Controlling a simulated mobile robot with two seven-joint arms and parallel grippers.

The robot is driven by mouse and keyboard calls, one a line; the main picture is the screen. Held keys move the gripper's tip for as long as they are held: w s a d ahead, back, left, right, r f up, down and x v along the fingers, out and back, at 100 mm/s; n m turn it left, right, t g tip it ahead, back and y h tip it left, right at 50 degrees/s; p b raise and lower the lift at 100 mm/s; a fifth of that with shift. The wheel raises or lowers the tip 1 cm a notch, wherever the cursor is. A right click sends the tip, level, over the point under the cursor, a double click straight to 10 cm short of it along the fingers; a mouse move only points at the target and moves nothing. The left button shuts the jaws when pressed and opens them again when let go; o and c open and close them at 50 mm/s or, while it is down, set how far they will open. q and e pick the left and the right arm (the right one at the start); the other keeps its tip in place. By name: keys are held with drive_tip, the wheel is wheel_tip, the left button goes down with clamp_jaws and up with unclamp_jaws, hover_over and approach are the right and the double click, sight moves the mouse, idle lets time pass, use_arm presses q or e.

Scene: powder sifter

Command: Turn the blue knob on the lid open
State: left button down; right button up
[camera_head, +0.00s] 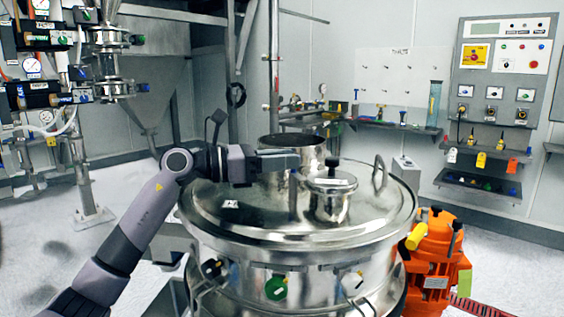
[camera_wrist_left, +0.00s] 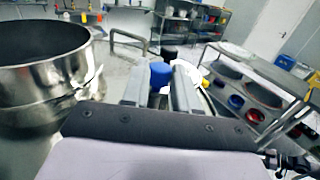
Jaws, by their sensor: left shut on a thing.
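The round steel lid (camera_head: 250,222) covers the large sifter drum (camera_head: 330,275). My left gripper (camera_head: 292,162) reaches over the lid from the left, beside the open steel neck. In the left wrist view, the blue knob (camera_wrist_left: 160,73) stands between the two fingers of the left gripper (camera_wrist_left: 162,86). The gripper is shut on the knob. In the head view, the gripper mostly hides the knob. How far the knob is turned cannot be told. My right gripper is not in view.
A small capped steel port (camera_head: 331,200) stands on the lid just right of the gripper. A loop handle (camera_head: 380,173) rises at the lid's right edge. The open neck (camera_wrist_left: 45,75) is close on the left in the wrist view. An orange motor (camera_head: 434,260) sits beside the drum.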

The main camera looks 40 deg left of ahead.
use_arm(q)
drive_tip(key=shift+w+a+m+g+h, duration=0.15)
drive_tip(key=shift+a+m+g+h, duration=0.05)
drive_tip(key=shift+m+g+h, duration=0.5)
drive_tip(key=shift+w+a+r+m+g+h, duration=0.1)
drive_tip(key=shift+r+m+g+h, duration=0.05)
drive_tip(key=shift+m+g+h, duration=0.65)
drive_tip(key=m+g+h+p, duration=0.1)
drive_tip(key=g, duration=0.1)
drive_tip(key=shift+w+m+g, duration=0.15)
drive_tip(key=shift+m+g, duration=0.15)
drive_tip(key=shift+w+a+m+g+h+p, duration=0.1)
drive_tip(key=shift+w+m+g+h+p, duration=0.05)
drive_tip(key=shift+m+g+h+p, duration=0.8)
drive_tip(key=shift+g, duration=0.65)
drive_tip(key=c, duration=0.9)
unclamp_jaws()
drive_tip(key=shift+o, duration=0.2)
drive_tip(key=shift+a, duration=0.15)
